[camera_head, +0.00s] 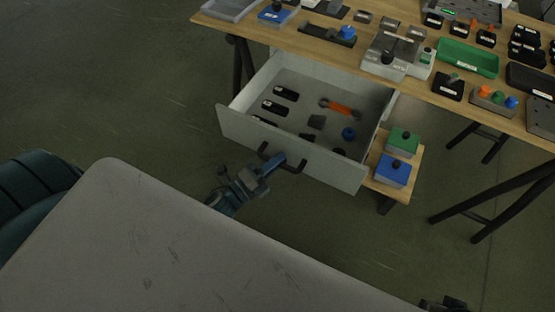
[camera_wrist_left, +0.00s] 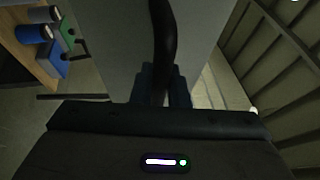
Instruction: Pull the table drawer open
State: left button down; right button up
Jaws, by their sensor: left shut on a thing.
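The table drawer (camera_head: 290,148) stands well out from under the wooden table (camera_head: 300,40). Its light grey front carries a dark bar handle (camera_head: 293,167). Inside lie several black labelled blocks, an orange-handled tool (camera_head: 341,108) and a blue round piece (camera_head: 348,133). My left gripper (camera_head: 271,167) is at the left part of the handle, shut on it. In the left wrist view the dark handle (camera_wrist_left: 163,40) runs down between the fingers, with the pale drawer front behind it. My right gripper is not clearly in view; only a small dark part shows at the bottom right edge.
A low wooden shelf (camera_head: 408,188) right of the drawer holds a green box (camera_head: 402,142) and a blue box (camera_head: 393,171). The tabletop carries a green tray (camera_head: 468,58) and several small devices. Dark trestle legs (camera_head: 488,195) stand at the right. Floor left of the drawer is clear.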

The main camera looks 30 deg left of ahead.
pick_arm(q)
jog(key=c, duration=1.4)
grip_release()
